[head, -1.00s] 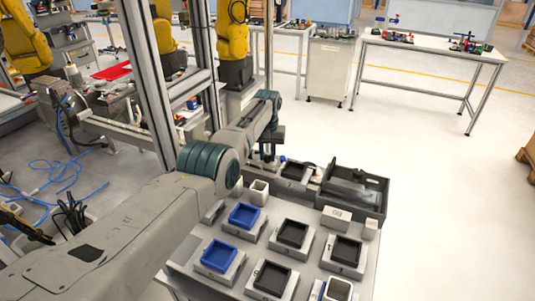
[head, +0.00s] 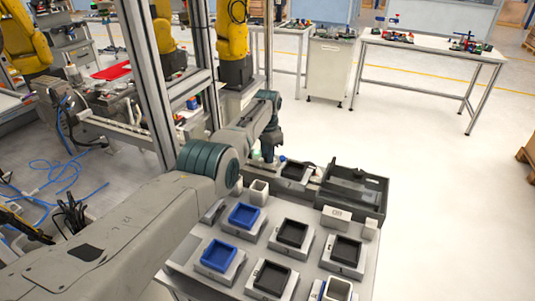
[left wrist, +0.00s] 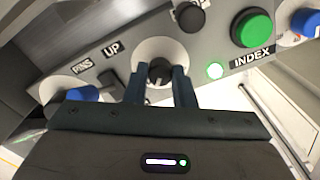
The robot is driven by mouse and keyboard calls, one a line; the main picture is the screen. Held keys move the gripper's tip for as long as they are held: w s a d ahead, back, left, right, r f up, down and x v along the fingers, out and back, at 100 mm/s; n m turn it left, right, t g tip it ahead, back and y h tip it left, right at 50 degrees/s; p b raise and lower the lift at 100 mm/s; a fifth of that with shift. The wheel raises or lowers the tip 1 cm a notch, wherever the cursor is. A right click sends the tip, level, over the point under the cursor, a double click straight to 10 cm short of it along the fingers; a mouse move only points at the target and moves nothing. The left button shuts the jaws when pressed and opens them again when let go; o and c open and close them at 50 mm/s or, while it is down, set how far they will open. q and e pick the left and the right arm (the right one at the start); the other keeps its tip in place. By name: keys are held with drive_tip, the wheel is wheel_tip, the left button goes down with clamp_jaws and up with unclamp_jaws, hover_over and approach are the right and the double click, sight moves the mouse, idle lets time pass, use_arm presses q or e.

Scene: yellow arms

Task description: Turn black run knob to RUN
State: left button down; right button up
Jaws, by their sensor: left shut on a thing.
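In the left wrist view, a black knob (left wrist: 159,72) sits in a pale round collar on a grey panel. My left gripper (left wrist: 160,85) has its two blue-grey fingers on either side of this knob, shut on it. A pale pointer mark shows on the knob's lower part. I cannot read a RUN label; the fingers and gripper body cover the area below the knob. In the head view my left gripper (head: 268,154) points down at the far left end of the workbench, and the knob cannot be made out there. My right gripper is not in view.
Near the knob are a lit green lamp (left wrist: 214,70), a green button (left wrist: 253,27) by the INDEX label, another black control (left wrist: 190,17) and a blue knob (left wrist: 85,94). The bench holds blue trays (head: 243,215), black trays (head: 292,233) and a grey bin (head: 352,190).

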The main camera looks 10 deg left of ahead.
use_arm(q)
drive_tip(key=shift+m, duration=0.4)
drive_tip(key=c, duration=1.2)
unclamp_jaws()
wheel_tip(320, 180, up, 3)
drive_tip(key=shift+f+p, duration=0.15)
drive_tip(key=shift+p, duration=0.3)
wheel_tip(320, 180, up, 8)
drive_tip(key=b, duration=0.1)
drive_tip(key=shift+b, duration=0.4)
